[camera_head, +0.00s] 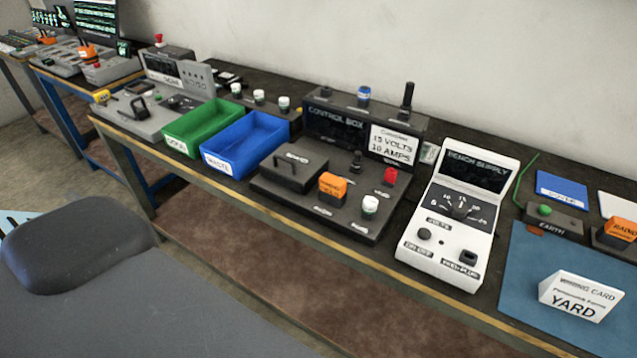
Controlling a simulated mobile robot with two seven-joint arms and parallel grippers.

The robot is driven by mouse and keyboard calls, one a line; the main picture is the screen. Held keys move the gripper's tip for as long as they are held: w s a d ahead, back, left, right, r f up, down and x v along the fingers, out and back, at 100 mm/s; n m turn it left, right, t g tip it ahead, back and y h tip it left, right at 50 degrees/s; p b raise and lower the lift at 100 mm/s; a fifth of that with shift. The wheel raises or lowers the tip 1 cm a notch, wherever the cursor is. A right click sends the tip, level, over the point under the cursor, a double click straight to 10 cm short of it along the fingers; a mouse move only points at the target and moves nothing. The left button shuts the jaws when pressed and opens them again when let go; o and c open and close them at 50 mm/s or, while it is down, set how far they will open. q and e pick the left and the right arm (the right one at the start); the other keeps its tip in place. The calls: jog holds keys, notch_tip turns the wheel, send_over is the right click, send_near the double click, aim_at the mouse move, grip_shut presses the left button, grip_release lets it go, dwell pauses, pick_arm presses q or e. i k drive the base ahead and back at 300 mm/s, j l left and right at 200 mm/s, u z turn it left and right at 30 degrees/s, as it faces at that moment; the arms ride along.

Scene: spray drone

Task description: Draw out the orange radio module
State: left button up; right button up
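The orange radio module (622,230) is at the far right edge of the view, labelled RADIO. It sits in a dark holder (612,243) on the bench, and the frame edge cuts off part of both. Neither of my grippers shows in this view.
A white wiring card (580,296) labelled YARD stands on a blue mat (530,262) in front of the module. An earth block (553,220) with a green knob is left of it. A white bench supply (455,220), a control box (340,125), and blue (262,130) and green (183,126) trays line the bench.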

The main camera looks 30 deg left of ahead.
aim_at(333, 185)
jog(key=j, duration=0.5)
jog(key=k+j, duration=0.15)
jog(key=j, duration=0.85)
